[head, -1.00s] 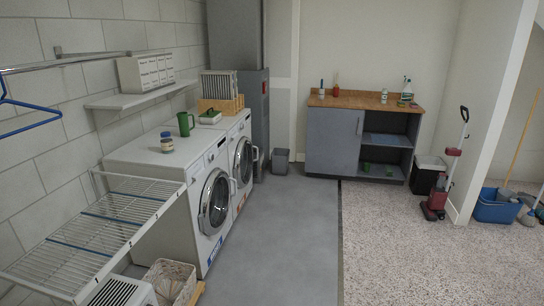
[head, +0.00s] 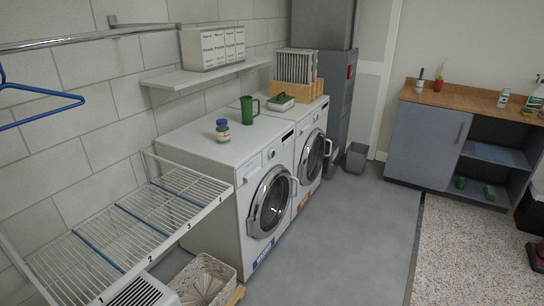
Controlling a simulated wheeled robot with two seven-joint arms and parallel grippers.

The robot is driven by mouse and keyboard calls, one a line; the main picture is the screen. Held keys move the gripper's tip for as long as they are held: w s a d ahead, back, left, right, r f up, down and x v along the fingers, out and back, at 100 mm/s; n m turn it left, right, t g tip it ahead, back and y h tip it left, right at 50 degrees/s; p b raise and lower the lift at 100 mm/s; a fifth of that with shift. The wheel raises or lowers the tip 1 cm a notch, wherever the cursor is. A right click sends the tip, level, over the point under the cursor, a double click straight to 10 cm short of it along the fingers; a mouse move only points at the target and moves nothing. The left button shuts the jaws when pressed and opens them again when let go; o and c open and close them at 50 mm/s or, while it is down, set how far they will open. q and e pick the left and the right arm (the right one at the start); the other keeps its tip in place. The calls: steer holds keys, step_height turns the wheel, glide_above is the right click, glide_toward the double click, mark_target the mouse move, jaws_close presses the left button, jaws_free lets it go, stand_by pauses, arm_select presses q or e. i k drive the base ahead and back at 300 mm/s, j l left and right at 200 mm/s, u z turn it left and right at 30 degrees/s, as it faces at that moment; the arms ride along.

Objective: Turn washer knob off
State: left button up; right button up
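Two white front-loading machines stand side by side against the left wall in the head view. The nearer machine (head: 224,222) has a round door (head: 270,202) with a chrome rim and a blue label low on its front. The farther machine (head: 311,130) has a similar round door (head: 313,156) and an orange label. Small controls (head: 271,153) show along the top of the nearer front, too small to tell how any knob is set. I cannot tell for certain which machine is the washer. Neither of my grippers is in view.
A green mug (head: 247,110) and a jar (head: 222,130) stand on the machines. The grey floor (head: 350,235) is clear. A cabinet (head: 420,140) stands at right.

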mark_target(271, 152)
steer(key=i+l+u, duration=0.1)
steer(key=u, duration=0.4)
steer(key=i+l+u, duration=0.1)
steer(key=u, duration=0.4)
steer(key=i+l+u, duration=0.25)
steer(key=l, duration=0.35)
steer(key=l+u, duration=0.3)
steer(key=l, duration=0.25)
steer(key=i+l+u, duration=0.25)
steer(key=l, duration=0.4)
steer(key=l+u, duration=0.1)
steer(key=l, duration=2.25)
